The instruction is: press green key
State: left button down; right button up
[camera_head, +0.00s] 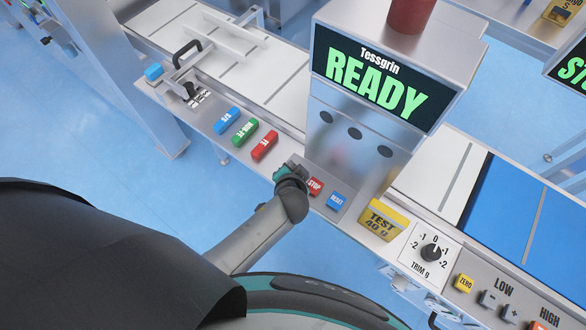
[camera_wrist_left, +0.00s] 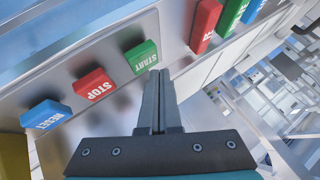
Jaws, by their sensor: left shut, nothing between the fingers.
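The green START key (camera_wrist_left: 141,56) shows in the left wrist view, in a row with the red STOP key (camera_wrist_left: 95,85) and the blue RESET key (camera_wrist_left: 46,113). My left gripper (camera_wrist_left: 160,76) is shut and empty, its tips close beside the START key's lower right edge. I cannot tell whether they touch. In the head view my left gripper (camera_head: 290,172) is just left of the STOP key (camera_head: 315,186) and hides most or all of START. A second green key (camera_head: 245,132) sits further left between a blue and a red key. My right gripper is not in view.
The machine's screen (camera_head: 378,78) reads READY. A yellow TEST 40 g block (camera_head: 383,220) and a trim dial (camera_head: 431,253) are to the right. A blue key (camera_head: 227,120) and a red key (camera_head: 265,145) flank the second green key. A conveyor runs behind the panel.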

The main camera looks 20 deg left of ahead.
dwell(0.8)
pick_arm(q)
jog(key=shift+f+b, duration=0.4)
jog(key=shift+f, duration=0.05)
jog(key=shift+f+b, duration=0.45)
jog(key=shift+f, duration=0.1)
dwell(0.5)
dwell(0.4)
jog(key=shift+r+p, duration=0.95)
jog(key=shift+r, duration=0.05)
notch_tip(320, 180, up, 5)
jog(key=p, duration=0.5)
jog(key=shift+r, duration=0.1)
